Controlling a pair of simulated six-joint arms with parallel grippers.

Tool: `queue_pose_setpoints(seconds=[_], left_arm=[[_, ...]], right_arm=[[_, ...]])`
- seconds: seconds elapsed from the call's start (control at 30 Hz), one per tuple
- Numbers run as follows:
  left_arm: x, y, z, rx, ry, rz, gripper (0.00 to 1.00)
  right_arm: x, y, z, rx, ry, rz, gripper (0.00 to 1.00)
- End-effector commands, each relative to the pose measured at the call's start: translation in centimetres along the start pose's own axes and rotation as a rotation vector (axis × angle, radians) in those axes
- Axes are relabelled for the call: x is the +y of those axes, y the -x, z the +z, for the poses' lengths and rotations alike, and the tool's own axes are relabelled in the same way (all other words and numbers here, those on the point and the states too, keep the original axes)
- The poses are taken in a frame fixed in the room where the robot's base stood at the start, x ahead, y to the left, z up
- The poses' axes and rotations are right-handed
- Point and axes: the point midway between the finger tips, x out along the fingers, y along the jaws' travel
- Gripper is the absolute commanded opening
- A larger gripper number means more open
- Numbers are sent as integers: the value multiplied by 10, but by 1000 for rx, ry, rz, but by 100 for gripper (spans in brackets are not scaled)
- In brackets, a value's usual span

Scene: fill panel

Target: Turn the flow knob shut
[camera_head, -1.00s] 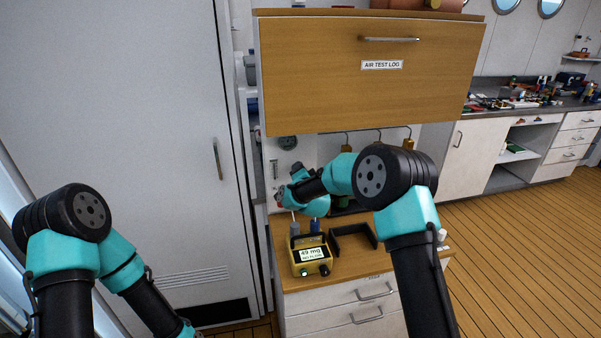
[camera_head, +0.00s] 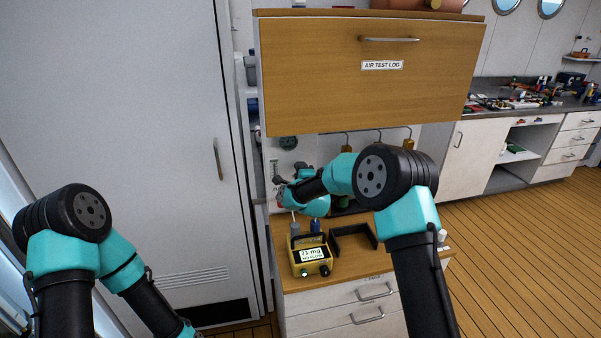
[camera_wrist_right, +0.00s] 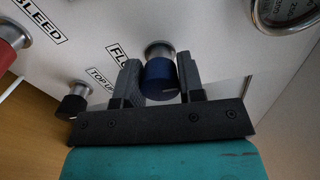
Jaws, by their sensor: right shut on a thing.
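The flow knob (camera_wrist_right: 160,80) is a blue knob on a metal stem on the white panel (camera_wrist_right: 215,30), beside a label that reads "FLO" where it shows. My right gripper (camera_wrist_right: 161,88) has its two dark fingers on either side of this knob, shut on it. In the head view the right gripper (camera_head: 281,196) reaches the panel below the wooden cabinet, and my own wrist hides the knob. My left arm hangs at the lower left, and its gripper is out of the picture.
A red knob (camera_wrist_right: 10,45) by the "BLEED" label and a black knob (camera_wrist_right: 73,103) by the "TOP" label sit left of the fingers. A gauge (camera_wrist_right: 288,10) is at upper right. A yellow meter (camera_head: 311,255) and black bracket (camera_head: 353,241) stand on the counter.

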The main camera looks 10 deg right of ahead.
Motion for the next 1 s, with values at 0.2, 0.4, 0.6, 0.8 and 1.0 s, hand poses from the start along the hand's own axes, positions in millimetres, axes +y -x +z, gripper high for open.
queue_pose_setpoints(seconds=[0.2,0.4,0.6,0.8,1.0], left_arm=[[0,0,0,0,0,0,43],[0,0,0,0,0,0,43],[0,0,0,0,0,0,43],[0,0,0,0,0,0,43],[0,0,0,0,0,0,43]], right_arm=[[0,0,0,0,-10,-1,12],[-1,0,0,0,-9,-1,12],[0,0,0,0,-9,-1,54],[0,0,0,0,-9,0,60],[0,2,0,0,-8,0,60]])
